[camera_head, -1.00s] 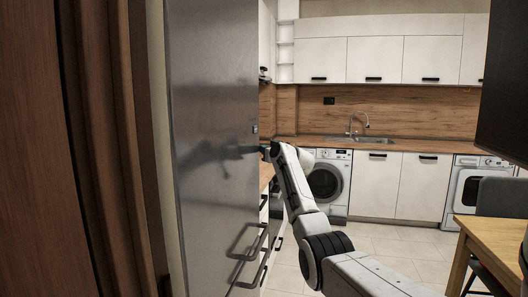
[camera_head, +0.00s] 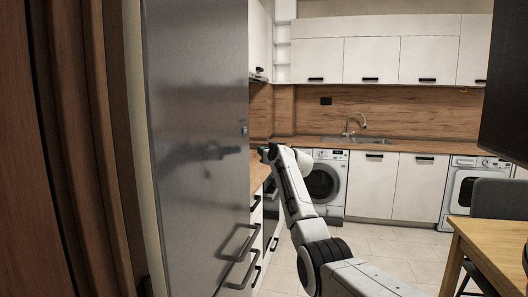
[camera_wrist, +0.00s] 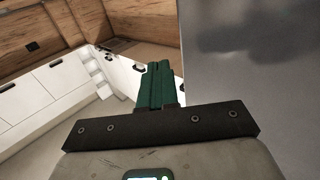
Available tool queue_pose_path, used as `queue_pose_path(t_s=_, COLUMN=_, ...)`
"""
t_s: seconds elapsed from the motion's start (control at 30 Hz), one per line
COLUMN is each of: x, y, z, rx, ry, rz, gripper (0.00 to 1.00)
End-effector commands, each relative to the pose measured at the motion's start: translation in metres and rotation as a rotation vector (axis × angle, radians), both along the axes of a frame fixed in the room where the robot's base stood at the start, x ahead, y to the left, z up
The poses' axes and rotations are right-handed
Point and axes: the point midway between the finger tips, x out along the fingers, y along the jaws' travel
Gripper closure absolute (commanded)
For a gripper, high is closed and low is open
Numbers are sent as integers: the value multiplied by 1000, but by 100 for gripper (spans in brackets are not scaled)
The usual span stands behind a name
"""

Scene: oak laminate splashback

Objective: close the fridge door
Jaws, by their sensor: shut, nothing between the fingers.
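The fridge (camera_head: 195,130) shows as a tall, shiny grey metal panel at the left of the head view. Its surface mirrors my arm. I cannot tell from the frames how far its door stands open. My gripper (camera_head: 262,152) is just right of the panel's right edge, at about mid height; whether it touches is unclear. In the wrist view the green fingers of my gripper (camera_wrist: 155,84) are together with nothing between them. The grey fridge panel (camera_wrist: 245,70) fills the right of that view, beside the fingers.
A brown wooden panel (camera_head: 60,150) stands at the far left. A counter with drawers runs behind the fridge edge. A washing machine (camera_head: 325,182) and white cabinets line the back. A wooden table (camera_head: 490,240) and grey chair stand at the right. Tiled floor between is clear.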

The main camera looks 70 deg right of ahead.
Motion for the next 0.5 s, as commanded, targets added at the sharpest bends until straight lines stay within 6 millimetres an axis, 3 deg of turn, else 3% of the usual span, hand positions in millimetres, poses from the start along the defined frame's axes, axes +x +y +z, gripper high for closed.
queue_pose_path(t_s=0.5, x=-75, y=-13, z=-2, rx=1, ry=-1, rz=-7, gripper=100)
